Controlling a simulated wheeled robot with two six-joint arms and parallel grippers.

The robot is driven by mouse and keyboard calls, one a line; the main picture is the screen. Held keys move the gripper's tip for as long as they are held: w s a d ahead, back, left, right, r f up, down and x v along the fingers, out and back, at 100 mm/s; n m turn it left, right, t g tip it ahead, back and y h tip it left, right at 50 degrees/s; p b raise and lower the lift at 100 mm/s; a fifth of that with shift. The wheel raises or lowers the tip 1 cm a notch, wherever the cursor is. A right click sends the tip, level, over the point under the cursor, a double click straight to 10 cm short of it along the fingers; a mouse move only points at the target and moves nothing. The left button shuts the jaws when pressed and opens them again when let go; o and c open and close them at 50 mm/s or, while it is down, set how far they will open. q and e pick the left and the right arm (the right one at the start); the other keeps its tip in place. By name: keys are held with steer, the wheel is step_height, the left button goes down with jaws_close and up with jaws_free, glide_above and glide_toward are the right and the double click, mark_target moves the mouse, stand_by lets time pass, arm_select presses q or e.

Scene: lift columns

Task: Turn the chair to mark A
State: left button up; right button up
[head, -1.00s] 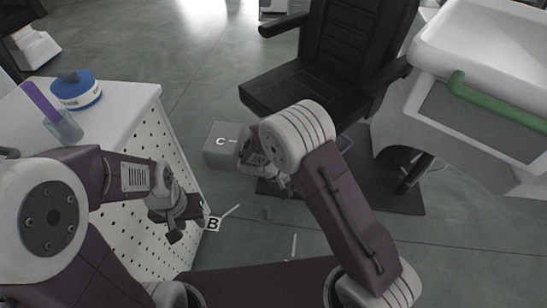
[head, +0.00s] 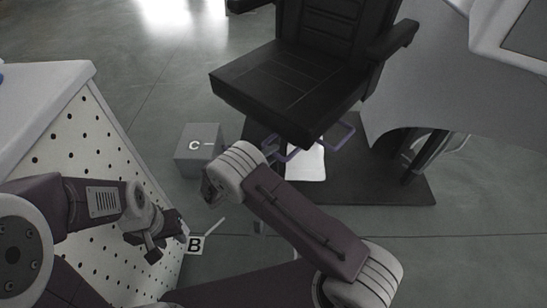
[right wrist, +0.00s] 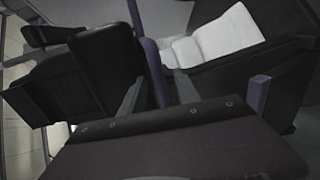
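The black chair (head: 290,85) stands at the upper middle of the head view, its seat pointing toward the lower left. Purple loop-shaped bars (head: 335,138) show beneath its seat. Mark B (head: 195,244) is a white plate low on the left, and mark C (head: 200,150) is a grey box left of the chair. I see no mark A. My left gripper (head: 168,246) is open and empty beside the perforated cabinet. My right gripper is mostly hidden behind its wrist in the head view. In the right wrist view, its fingers (right wrist: 158,85) are apart with a purple bar (right wrist: 150,62) showing between them; contact is unclear.
A white-topped perforated cabinet (head: 75,145) stands close at the left. A dark base plate (head: 385,185) lies under the chair, with a white sheet-like thing (head: 306,164) on it. A large grey-white unit (head: 430,80) stands right of the chair. Floor between cabinet and chair is partly open.

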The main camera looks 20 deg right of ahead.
steer(key=shift+x, duration=0.8)
jaws_close()
steer(key=shift+s, duration=0.1)
stand_by(0.7)
